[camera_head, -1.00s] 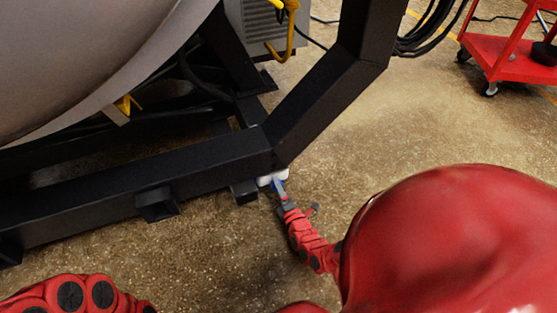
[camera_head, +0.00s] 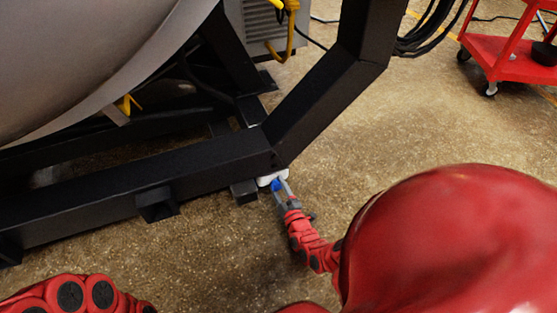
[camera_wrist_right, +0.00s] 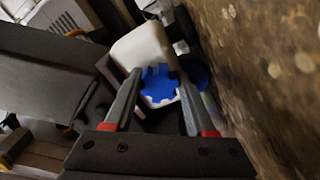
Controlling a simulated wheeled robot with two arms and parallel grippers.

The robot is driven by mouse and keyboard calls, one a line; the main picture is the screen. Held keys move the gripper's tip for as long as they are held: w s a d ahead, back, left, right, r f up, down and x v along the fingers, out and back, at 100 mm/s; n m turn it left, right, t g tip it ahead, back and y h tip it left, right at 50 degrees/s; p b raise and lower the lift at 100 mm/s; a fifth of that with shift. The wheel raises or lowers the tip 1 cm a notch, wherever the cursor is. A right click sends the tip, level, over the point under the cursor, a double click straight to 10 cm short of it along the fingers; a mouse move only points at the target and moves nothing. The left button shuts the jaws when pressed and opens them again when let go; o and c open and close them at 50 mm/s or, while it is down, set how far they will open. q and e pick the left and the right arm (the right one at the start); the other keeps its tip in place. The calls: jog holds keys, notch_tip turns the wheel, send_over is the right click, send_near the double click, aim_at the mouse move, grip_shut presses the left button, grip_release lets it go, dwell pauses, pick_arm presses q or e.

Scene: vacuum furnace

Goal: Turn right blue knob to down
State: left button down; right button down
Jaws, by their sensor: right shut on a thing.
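The blue knob (camera_head: 277,186) is low down at the white part (camera_head: 271,179) under the black frame's corner. It also shows in the right wrist view (camera_wrist_right: 160,85), where it has a notched edge and sits in front of the white body (camera_wrist_right: 143,48). My right gripper (camera_head: 282,188) is shut on this knob, with one grey finger on each side of it. Part of the knob is hidden by the fingers. My left arm (camera_head: 75,293) shows at the bottom left, but its gripper is out of view.
The heavy black frame (camera_head: 120,185) runs just above and beside the knob, under the large grey vessel (camera_head: 80,60). A darker blue round part (camera_wrist_right: 196,74) lies just right of the knob. A red cart (camera_head: 505,58) stands at the back right. The floor (camera_head: 380,130) between is clear.

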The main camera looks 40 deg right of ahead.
jog(key=shift+m, duration=0.5)
jog(key=shift+c, duration=1.1)
grip_release()
